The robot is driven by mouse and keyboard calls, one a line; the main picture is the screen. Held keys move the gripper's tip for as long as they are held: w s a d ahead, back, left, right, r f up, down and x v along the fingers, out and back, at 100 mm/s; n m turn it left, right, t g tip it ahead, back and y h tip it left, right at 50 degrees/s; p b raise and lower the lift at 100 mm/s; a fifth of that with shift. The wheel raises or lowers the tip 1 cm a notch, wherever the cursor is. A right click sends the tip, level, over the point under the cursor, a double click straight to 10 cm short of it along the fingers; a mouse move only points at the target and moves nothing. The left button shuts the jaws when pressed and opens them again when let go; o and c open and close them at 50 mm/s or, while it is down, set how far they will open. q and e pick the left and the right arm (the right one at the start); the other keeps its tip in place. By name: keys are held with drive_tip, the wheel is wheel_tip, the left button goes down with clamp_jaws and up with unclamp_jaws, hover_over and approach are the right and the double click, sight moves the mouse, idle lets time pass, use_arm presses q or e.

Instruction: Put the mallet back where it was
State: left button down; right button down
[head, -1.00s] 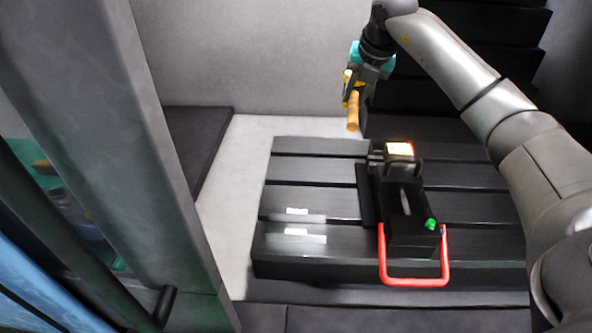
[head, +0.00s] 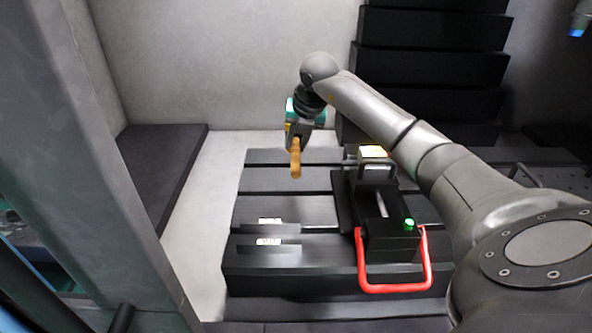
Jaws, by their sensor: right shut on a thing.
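The mallet (head: 295,160) shows as a tan wooden handle hanging down from my right gripper (head: 294,139). My right gripper is shut on it. It is held up in front of the pale back wall, above the far left part of the slotted black table. The mallet's head is hard to make out, with only a small yellow part showing by the fingers. My left gripper is not in view.
Black bellows (head: 430,65) rise behind. A grey column (head: 100,190) blocks the left. Pale floor left of the table is clear.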

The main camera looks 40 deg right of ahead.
wheel_tip(320, 180, down, 7)
drive_tip(key=shift+f+b, duration=0.15)
drive_tip(key=shift+b, duration=0.2)
drive_tip(key=shift+f, duration=0.2)
drive_tip(key=c, duration=0.7)
unclamp_jaws()
